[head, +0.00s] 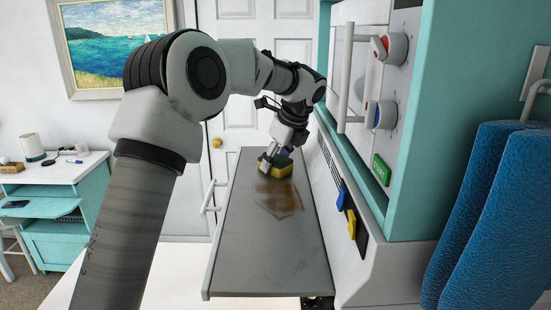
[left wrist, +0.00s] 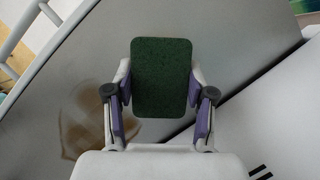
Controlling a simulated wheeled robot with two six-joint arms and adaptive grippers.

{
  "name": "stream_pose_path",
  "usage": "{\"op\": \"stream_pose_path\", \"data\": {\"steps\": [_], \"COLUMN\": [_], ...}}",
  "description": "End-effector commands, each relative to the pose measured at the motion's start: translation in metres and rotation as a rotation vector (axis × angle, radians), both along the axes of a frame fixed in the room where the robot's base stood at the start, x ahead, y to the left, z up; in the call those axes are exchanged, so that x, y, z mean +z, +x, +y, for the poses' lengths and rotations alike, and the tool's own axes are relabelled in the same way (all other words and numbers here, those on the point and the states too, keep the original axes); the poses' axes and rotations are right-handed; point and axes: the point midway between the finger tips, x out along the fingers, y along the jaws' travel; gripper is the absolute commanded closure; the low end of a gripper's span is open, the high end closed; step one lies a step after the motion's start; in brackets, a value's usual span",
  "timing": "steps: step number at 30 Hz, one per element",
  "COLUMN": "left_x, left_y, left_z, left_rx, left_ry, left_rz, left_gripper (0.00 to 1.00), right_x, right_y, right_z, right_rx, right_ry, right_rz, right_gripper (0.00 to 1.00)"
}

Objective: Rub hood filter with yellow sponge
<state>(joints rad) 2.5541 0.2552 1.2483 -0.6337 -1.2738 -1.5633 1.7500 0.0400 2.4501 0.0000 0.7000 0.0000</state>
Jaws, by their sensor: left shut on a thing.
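The yellow sponge (head: 284,171) has a dark green scouring face, which fills the middle of the left wrist view (left wrist: 165,75). My left gripper (head: 270,160) is shut on it, with a finger at each side. The sponge is at the far part of a grey panel (head: 262,255), low over it or touching it; I cannot tell which. A brown stain (head: 279,197) lies on the panel just nearer than the sponge. It also shows at the lower left of the left wrist view (left wrist: 90,125). I cannot tell whether this panel is the hood filter. My right gripper is not in view.
A white appliance front with a red knob (head: 391,48), a blue knob (head: 382,115) and a vertical handle (head: 346,75) stands right of the panel. Blue towels (head: 500,220) hang at the right. A teal desk (head: 65,240) stands at the left. The near panel is clear.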

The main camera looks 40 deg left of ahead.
Motion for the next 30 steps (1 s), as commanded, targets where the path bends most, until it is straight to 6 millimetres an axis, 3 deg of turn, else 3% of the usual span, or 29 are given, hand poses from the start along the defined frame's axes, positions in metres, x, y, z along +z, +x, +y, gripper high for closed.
{"op": "stream_pose_path", "data": {"steps": [9,30], "left_x": [-0.001,0.003], "left_y": [-0.024,-0.058], "left_z": [-0.020,-0.049], "left_rx": [-0.001,-0.001], "left_ry": [-0.003,-0.001], "left_rz": [0.008,0.003], "left_gripper": [0.73,0.74], "right_x": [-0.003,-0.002], "right_y": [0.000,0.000], "right_z": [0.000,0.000], "right_rx": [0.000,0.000], "right_ry": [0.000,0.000], "right_rz": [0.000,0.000], "right_gripper": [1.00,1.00]}}
